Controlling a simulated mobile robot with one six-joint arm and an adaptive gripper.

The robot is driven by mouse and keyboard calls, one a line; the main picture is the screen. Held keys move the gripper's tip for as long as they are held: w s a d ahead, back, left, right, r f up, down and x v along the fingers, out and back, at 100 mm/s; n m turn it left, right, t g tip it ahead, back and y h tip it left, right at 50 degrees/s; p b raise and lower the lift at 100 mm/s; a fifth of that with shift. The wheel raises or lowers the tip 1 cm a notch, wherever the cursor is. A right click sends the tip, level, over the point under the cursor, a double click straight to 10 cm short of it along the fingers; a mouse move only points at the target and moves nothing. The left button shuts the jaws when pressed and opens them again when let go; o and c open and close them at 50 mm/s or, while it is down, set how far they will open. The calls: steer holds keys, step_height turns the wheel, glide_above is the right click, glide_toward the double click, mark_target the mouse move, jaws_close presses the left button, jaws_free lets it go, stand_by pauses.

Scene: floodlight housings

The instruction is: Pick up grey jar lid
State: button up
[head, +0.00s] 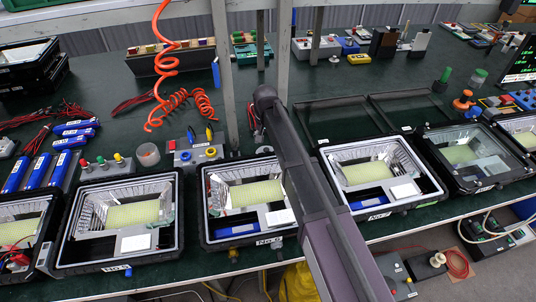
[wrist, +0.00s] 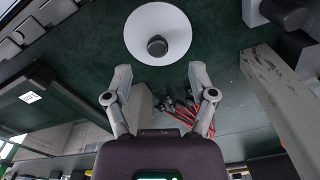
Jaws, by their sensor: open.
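A round pale grey-white disc with a dark knob at its middle, which looks like the grey jar lid (wrist: 179,27), lies on the dark green surface at the top of the wrist view. My gripper (wrist: 160,73) is open and empty, its two fingers spread just below the disc in the picture, apart from it. I cannot make out the lid in the head view. My own arm crosses the middle there and the gripper's fingers are hidden.
A grey post (wrist: 272,100) stands right of my gripper in the wrist view. Red wires (wrist: 187,122) lie beyond the fingers. Floodlight housings (head: 117,266) line the bench's front edge. A coiled orange hose (head: 165,65) hangs at the left.

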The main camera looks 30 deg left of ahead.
mark_target(266, 149)
steer(key=shift+f, duration=0.2)
steer(key=shift+w+d+f+b, duration=0.1)
steer(key=shift+f+b, duration=2.35)
steer(key=shift+b, duration=0.1)
jaws_close()
